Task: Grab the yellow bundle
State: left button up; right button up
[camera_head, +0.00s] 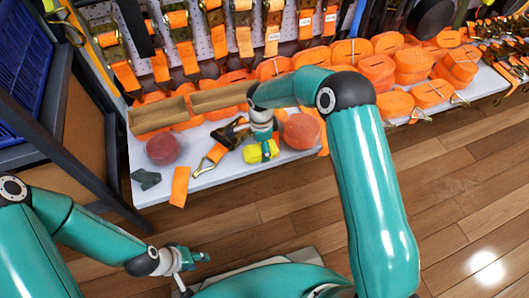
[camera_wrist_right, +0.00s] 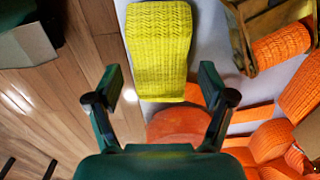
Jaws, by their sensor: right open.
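The yellow bundle (camera_head: 262,152) is a rolled, woven strap near the front edge of the white shelf. In the right wrist view the yellow bundle (camera_wrist_right: 158,45) lies ahead of my right gripper (camera_wrist_right: 160,82), roughly in line with the gap between its fingers. That gripper is open, with nothing between the fingertips. In the head view my right gripper (camera_head: 262,134) is just behind and above the bundle, and its fingers are mostly hidden. My left gripper (camera_head: 192,259) is low at the front, away from the shelf; its finger gap is unclear.
A reddish round roll (camera_head: 300,131) sits right of the bundle, and a dark red roll (camera_head: 162,149) to the left. A wooden divider (camera_head: 158,116) and many orange straps (camera_head: 379,68) crowd the white shelf (camera_head: 214,178). The wooden floor (camera_head: 455,185) is clear at right.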

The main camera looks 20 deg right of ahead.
notch_tip(320, 180, down, 2)
jog(key=shift+f, duration=0.2)
jog(key=shift+c, duration=0.3)
jog(key=shift+r, duration=0.1)
jog(key=c, duration=1.2)
